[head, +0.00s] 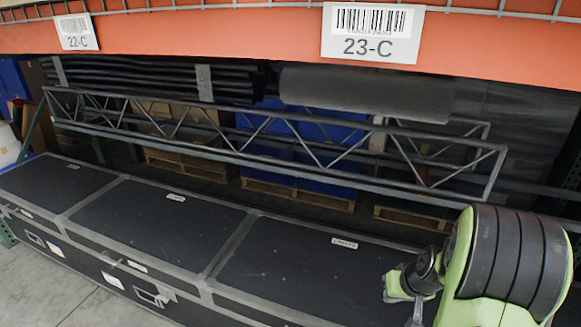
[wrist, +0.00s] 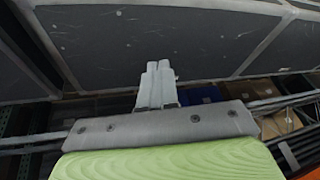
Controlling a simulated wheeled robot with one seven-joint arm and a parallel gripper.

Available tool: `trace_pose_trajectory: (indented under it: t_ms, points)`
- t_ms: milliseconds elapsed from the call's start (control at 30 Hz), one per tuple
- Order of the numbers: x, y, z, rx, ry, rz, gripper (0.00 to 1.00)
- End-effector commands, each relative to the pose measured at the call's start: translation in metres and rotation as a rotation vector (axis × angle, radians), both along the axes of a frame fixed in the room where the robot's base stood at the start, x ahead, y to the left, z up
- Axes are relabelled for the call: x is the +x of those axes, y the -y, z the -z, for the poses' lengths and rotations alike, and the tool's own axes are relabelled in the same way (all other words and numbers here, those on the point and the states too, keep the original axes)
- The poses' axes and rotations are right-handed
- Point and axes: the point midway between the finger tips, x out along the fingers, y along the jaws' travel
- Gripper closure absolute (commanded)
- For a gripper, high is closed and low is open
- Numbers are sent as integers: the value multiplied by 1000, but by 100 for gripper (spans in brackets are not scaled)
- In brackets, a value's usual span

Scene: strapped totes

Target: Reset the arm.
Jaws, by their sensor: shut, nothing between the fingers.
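My gripper (wrist: 158,68) shows in the wrist view, its two pale fingers side by side and touching. It is shut and nothing is held. Dark cases with grey edges show beyond the fingertips. In the head view my green and dark arm (head: 510,262) is at the lower right, folded close to the camera in front of the cases. I cannot clearly make out the fingers there.
Long black cases (head: 290,262) stand in a row below the shelf. A metal truss (head: 270,160) lies behind them. An orange shelf beam (head: 220,33) with labels 22-C and 23-C (head: 370,33) crosses above. Blue totes on pallets (head: 300,190) are further back. Bare floor is at the lower left.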

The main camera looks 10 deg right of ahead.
Motion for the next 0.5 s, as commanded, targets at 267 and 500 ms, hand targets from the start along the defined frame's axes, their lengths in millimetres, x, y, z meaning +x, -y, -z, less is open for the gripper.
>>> trace_pose_trajectory:
  t_ms: [267,500]
  points:
    - [-69,-117,-153,-94,47,-160,100]
    - [-162,-161,-204,-147,92,-207,100]
